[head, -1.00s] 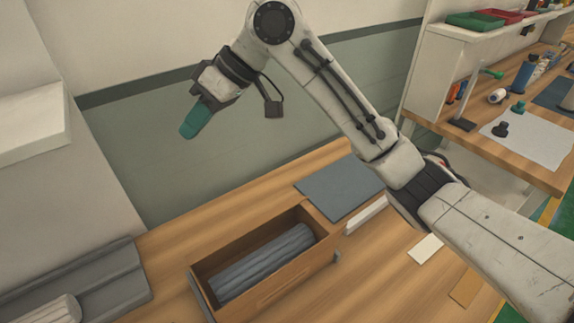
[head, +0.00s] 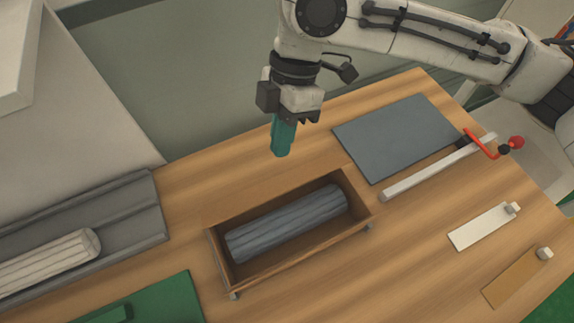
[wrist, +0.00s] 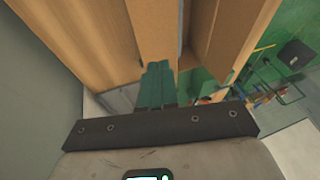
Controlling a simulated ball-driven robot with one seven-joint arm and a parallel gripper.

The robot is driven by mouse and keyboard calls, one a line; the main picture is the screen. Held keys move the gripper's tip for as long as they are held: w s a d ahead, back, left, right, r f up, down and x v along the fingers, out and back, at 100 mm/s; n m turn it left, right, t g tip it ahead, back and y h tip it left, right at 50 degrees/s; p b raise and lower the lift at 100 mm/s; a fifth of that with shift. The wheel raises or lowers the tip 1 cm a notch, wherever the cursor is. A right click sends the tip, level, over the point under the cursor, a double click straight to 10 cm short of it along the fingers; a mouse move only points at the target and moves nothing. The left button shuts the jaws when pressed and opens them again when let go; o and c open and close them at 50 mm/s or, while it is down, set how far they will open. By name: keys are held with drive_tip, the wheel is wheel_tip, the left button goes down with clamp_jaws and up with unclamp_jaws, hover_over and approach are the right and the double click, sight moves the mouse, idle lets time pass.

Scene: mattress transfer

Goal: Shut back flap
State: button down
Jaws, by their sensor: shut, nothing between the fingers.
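A brown open-topped box (head: 304,250) stands on the wooden table, with a grey ribbed roll (head: 287,222) lying in it. A thin brown panel along the box's far side, seemingly the back flap (head: 262,194), leans outward; its exact angle is hard to tell. My gripper (head: 282,152) has teal fingers, shut and empty, pointing down above and behind the box's far side, apart from it in the picture. In the wrist view the teal fingers (wrist: 156,84) point between wooden surfaces; I cannot tell whether they touch anything.
A grey tray (head: 135,205) with a pale roll (head: 50,263) lies left. A dark grey sheet (head: 398,135) and a light bar (head: 430,172) lie right of the box. A green mat (head: 165,300) is at front left. A white strip (head: 480,228) lies at right.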

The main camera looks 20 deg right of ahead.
sight(282, 189)
drive_tip(key=s+f, duration=0.2)
drive_tip(key=f, duration=0.1)
drive_tip(key=s+f, duration=0.1)
drive_tip(key=f, duration=0.1)
drive_tip(key=shift+s+a+f+p, duration=0.1)
drive_tip(key=shift+s+f+p, duration=0.1)
drive_tip(key=shift+s+p, duration=0.15)
drive_tip(key=shift+w+f, duration=0.1)
drive_tip(key=shift+w, duration=0.05)
